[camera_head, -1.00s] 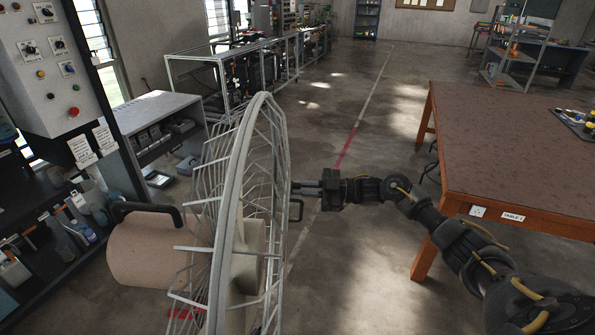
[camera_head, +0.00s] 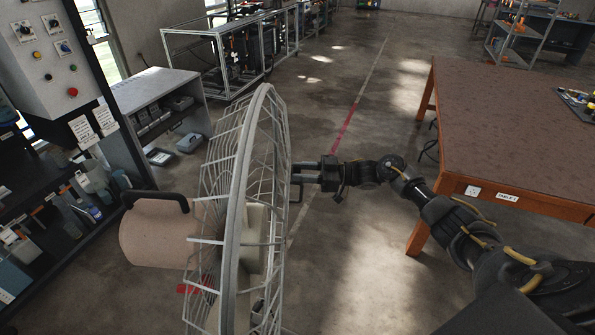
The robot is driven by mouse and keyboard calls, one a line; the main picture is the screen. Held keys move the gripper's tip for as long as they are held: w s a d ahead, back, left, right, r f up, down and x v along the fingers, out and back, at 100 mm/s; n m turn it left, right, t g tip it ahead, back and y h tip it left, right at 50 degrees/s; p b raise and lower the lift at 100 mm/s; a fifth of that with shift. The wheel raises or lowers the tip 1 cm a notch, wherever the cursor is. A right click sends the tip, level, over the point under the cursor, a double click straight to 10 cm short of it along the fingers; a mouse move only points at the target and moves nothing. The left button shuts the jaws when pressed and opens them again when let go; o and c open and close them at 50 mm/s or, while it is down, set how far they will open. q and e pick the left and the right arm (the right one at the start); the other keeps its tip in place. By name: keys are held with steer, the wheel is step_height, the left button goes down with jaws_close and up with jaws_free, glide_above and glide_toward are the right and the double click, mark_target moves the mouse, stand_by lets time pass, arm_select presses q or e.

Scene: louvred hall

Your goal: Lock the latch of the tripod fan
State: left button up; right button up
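The tripod fan (camera_head: 233,200) stands at the middle left, its round wire cage seen nearly edge-on. Its pinkish motor housing (camera_head: 158,232) faces left. A small dark loop, seemingly the latch (camera_head: 297,193), sticks out on the right side of the cage rim. My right gripper (camera_head: 300,172) reaches in from the right, its fingertips at the rim and just above the loop. Whether they touch the loop, and whether the fingers are parted or closed, is too small to tell. My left gripper is out of view. The tripod legs are mostly hidden.
A brown-topped table (camera_head: 520,135) stands at the right, close to my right arm. A grey shelf unit (camera_head: 160,115) and a black rack (camera_head: 70,220) with bottles line the left. The floor between fan and table is clear.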

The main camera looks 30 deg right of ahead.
steer(key=shift+d, duration=0.15)
steer(key=b+v, duration=0.1)
steer(key=v, duration=0.6)
stand_by(0.3)
